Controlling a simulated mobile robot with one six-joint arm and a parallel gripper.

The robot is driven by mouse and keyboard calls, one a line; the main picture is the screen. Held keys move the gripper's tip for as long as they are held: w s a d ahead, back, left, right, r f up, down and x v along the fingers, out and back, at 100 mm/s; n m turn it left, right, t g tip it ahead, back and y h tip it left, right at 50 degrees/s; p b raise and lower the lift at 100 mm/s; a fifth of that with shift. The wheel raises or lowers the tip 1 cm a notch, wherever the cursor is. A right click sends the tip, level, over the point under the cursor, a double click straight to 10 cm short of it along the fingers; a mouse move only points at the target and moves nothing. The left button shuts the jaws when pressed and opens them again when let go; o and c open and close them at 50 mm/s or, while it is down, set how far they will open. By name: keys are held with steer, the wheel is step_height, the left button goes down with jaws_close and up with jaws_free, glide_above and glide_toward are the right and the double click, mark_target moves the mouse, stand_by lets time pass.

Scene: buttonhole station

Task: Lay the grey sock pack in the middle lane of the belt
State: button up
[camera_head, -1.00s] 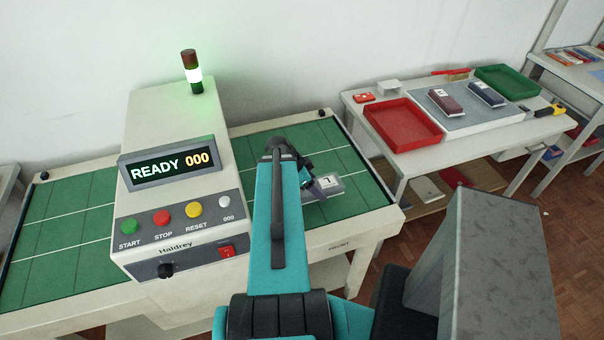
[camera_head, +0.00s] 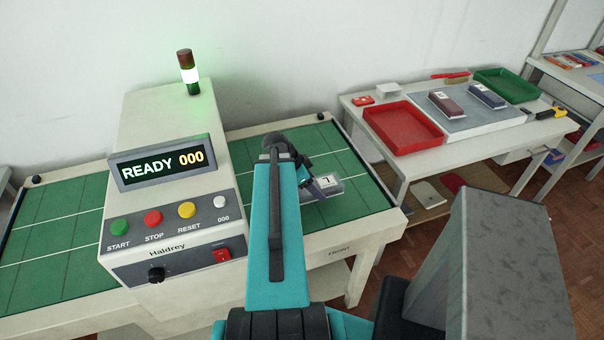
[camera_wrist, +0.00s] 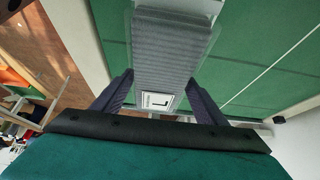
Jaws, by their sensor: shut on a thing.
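The grey sock pack (camera_wrist: 172,48) is between the two fingers of my gripper (camera_wrist: 160,98) in the wrist view, with a white label marked "L" at its near end. In the head view the pack (camera_head: 330,188) shows over the near part of the green belt (camera_head: 368,192), right of the machine. My gripper (camera_head: 312,188) is shut on it, partly hidden by my teal arm. White lines divide the belt into lanes. I cannot tell whether the pack touches the belt.
The machine (camera_head: 170,215) with its READY 000 display stands left of my arm. A side table at right holds a red tray (camera_head: 405,128), a green tray (camera_head: 508,86) and two dark packs on a grey board (camera_head: 470,122).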

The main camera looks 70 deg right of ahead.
steer(key=shift+w+d+f+b, duration=0.15)
steer(key=shift+w+d+b, duration=0.35)
steer(key=shift+b, duration=2.6)
steer(key=shift+w+d+p, duration=0.3)
steer(key=shift+d, duration=0.25)
steer(key=shift+w+d+f+p, duration=0.15)
steer(key=shift+w+d+p, duration=0.4)
steer(key=shift+w+d, duration=0.75)
steer(key=shift+w+d+f+p, duration=0.15)
steer(key=shift+w+d+p, duration=0.55)
steer(key=shift+d, duration=1.05)
steer(key=shift+w+d+f+p, duration=0.15)
steer(key=shift+w+d+p, duration=0.25)
steer(key=shift+w+d, duration=0.95)
steer(key=shift+s+d, duration=0.1)
steer(key=shift+d, duration=0.15)
steer(key=shift+w+d, duration=0.25)
steer(key=shift+d, duration=0.1)
steer(key=shift+a+f+p, duration=0.1)
steer(key=shift+f+p, duration=0.85)
steer(key=shift+f, duration=0.85)
steer(key=shift+f, duration=0.1)
steer(key=o, duration=1.3)
steer(key=shift+c, duration=0.2)
